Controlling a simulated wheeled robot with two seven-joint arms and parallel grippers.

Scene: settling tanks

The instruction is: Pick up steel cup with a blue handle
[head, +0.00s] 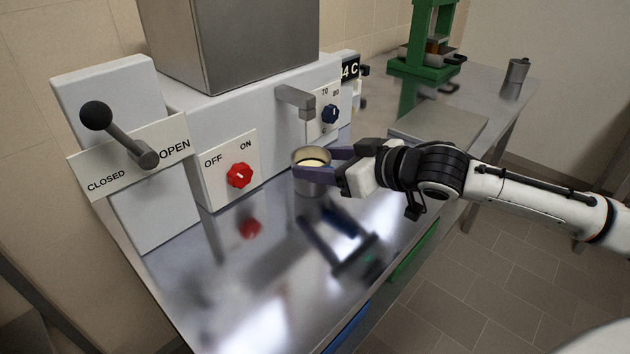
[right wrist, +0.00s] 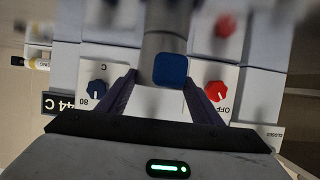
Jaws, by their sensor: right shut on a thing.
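The steel cup (head: 310,186) is under the grey spout in the head view, upright, with something pale yellow inside. Its blue handle (right wrist: 170,69) shows between my fingers in the right wrist view; in the head view the handle is hidden by my gripper. My right gripper (head: 316,162) reaches in from the right, its purple fingers shut on the cup. Its fingers also show in the right wrist view (right wrist: 160,78). I cannot tell whether the cup's base touches the shiny table. My left gripper is not in view.
A grey machine has a red OFF/ON knob (head: 239,176), a blue dial (head: 330,113), a spout (head: 296,101) and a black-knobbed lever (head: 97,116). A green press (head: 424,70) and a metal canister (head: 516,71) stand farther back. The steel table (head: 215,290) is clear in front.

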